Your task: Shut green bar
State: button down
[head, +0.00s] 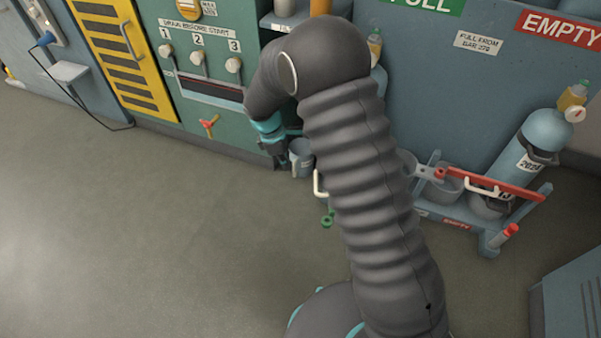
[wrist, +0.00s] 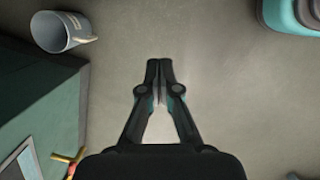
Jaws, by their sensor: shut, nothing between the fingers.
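My gripper (wrist: 160,72) is shut and empty, its fingertips together over the grey floor in the wrist view. In the head view my gripper (head: 278,158) hangs in front of the green cabinet, beside a grey cup. A small green piece (head: 327,218) shows just left of my arm, below a pale handle (head: 319,185). It may be an end of the green bar, but my arm hides the rest, so I cannot tell how the bar stands. A red bar (head: 490,185) with a pale handle lies across the rack on the right.
The grey cup (head: 301,157) also shows in the wrist view (wrist: 58,32). A blue-grey cylinder (head: 538,140) stands behind the red bar. The green cabinet (head: 205,75) has knobs and a red-and-yellow valve handle (head: 209,125). The floor at front left is clear.

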jog(key=d+f, duration=0.6)
jog(key=f, duration=0.2)
jog(key=shift+d+f, duration=0.2)
dwell(0.4)
